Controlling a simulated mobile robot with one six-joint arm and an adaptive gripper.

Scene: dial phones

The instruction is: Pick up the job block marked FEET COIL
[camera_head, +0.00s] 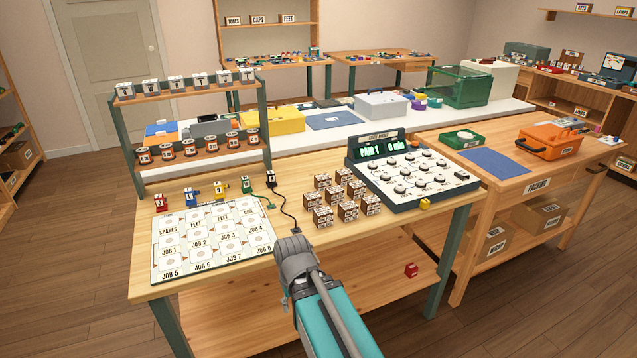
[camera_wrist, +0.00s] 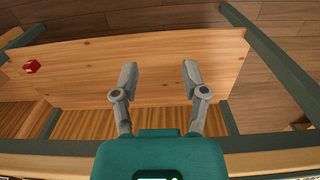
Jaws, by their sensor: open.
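Several job blocks (camera_head: 347,208), brown with white labelled faces, stand in a cluster on the wooden bench (camera_head: 430,222), left of the control panel. Their lettering is too small to read, so I cannot tell which one is marked FEET COIL. My gripper (camera_head: 290,245) is at the bench's front edge, in front of and to the left of the blocks. In the wrist view its two fingers (camera_wrist: 158,78) are spread apart with nothing between them. That view looks down on the lower shelf (camera_wrist: 75,62), and no job block shows there.
The white job mat (camera_head: 212,240) lies left of the gripper, with small coloured pieces along its back edge. A black cable (camera_head: 283,207) runs between mat and blocks. The control panel (camera_head: 410,172) stands right of the blocks. A red block (camera_head: 411,270) lies on the lower shelf.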

